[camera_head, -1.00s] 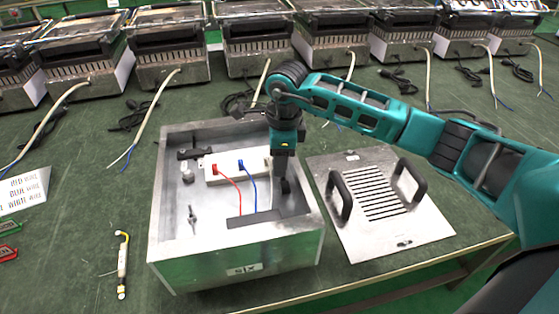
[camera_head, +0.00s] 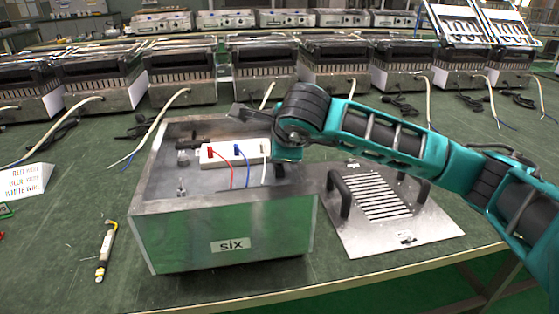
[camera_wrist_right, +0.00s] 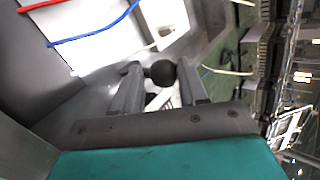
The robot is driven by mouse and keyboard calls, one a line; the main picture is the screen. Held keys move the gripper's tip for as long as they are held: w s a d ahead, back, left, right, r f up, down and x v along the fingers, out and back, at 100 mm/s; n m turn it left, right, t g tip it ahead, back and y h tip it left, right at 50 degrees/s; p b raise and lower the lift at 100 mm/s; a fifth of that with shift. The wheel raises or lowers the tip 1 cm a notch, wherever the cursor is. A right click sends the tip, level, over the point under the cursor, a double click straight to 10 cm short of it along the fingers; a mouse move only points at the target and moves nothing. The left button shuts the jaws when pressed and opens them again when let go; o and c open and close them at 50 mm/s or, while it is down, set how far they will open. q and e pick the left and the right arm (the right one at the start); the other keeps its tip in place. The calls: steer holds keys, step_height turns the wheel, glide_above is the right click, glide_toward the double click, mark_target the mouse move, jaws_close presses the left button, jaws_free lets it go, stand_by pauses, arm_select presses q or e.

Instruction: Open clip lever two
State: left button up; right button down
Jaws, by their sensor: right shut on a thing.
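The open metal box (camera_head: 220,235) labelled SIX holds a white terminal block (camera_head: 222,156) with small clip levers, too small to tell open from shut. A red wire (camera_head: 226,163) and a blue wire (camera_head: 242,158) run from it; both wires also cross the top left of the right wrist view. My right gripper (camera_wrist_right: 160,77) has its fingers on either side of a black round knob (camera_wrist_right: 160,72) and is shut on it. In the head view my right arm reaches into the box's right part beside the block; its fingertips are hidden. My left gripper is not in view.
A slotted metal panel (camera_head: 390,210) with two black handles lies right of the box. A yellow-tipped tool (camera_head: 105,250) lies to the left. Similar heating units stand in a row behind with loose cables.

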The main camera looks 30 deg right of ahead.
steer(key=shift+f+b, duration=0.3)
steer(key=shift+r+t, duration=0.1)
steer(key=shift+t, duration=0.2)
steer(key=c, duration=1.1)
jaws_free()
steer(key=o, duration=0.3)
steer(key=shift+w+d, duration=0.1)
steer(key=shift+o, duration=1)
steer(key=shift+r, duration=0.1)
